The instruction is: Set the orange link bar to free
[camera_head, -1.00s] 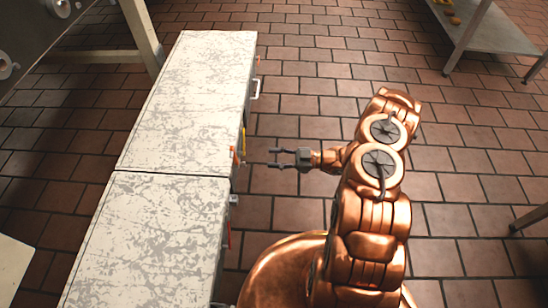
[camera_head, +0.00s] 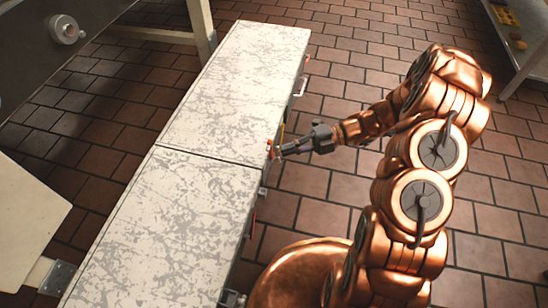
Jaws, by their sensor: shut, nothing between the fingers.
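The orange link bar (camera_head: 270,148) shows as a small orange part on the right side of the white scuffed cabinet, close to the seam between its two top sections. My gripper (camera_head: 277,152) points left from my copper arm, and its fingertips are at the orange part. The fingers look closed together, with nothing seen between them. I cannot tell whether they touch the bar. Most of the bar and its setting are hidden by the steep view from above and by the fingers.
The white cabinet (camera_head: 205,187) runs lengthwise, with a handle (camera_head: 300,86) on its upper right side and a red part (camera_head: 252,228) lower down. Tiled floor (camera_head: 340,75) is clear to the right. A grey machine (camera_head: 50,50) stands at upper left, a table (camera_head: 520,45) at upper right.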

